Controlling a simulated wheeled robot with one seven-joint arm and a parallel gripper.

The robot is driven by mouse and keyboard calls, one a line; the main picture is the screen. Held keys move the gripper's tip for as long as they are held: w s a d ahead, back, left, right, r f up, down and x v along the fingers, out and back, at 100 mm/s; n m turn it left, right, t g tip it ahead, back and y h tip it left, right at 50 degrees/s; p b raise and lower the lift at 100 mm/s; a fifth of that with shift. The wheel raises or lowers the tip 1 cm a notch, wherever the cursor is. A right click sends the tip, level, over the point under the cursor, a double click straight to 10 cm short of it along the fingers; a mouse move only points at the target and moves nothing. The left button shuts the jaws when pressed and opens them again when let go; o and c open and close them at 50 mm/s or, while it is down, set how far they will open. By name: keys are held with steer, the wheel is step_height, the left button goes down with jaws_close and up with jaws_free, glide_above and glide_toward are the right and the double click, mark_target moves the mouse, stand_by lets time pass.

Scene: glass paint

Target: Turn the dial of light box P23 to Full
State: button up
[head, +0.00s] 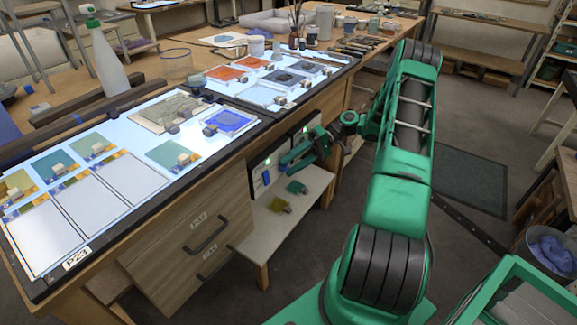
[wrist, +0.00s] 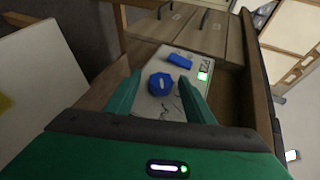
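The lit light box P23 (head: 137,222) lies on the bench at the left of the head view, with its label at the front corner. Its pale control panel (head: 256,186) is on the bench front; the panel also shows in the wrist view (wrist: 170,107). It bears a round blue dial (wrist: 161,84) with a white mark, a blue bar-shaped part (wrist: 177,60) and a lit green light (wrist: 203,76). The dial's scale words are too small to read. My gripper (head: 287,163) is open and points at the panel. In the wrist view its fingers (wrist: 161,89) stand either side of the dial, apparently not touching it.
Wooden drawers (head: 190,225) are left of the panel. A low shelf (head: 285,215) with small coloured pieces lies beneath my gripper. A second panel (head: 306,133) is farther along the bench. Glass panes and a spray bottle (head: 103,60) are on the bench top.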

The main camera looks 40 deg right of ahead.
steer(key=w+v, duration=0.1)
steer(key=v, duration=0.9)
steer(key=shift+s+d+r, duration=0.15)
steer(key=shift+s+d, duration=0.2)
steer(key=shift+s, duration=0.1)
stand_by(0.3)
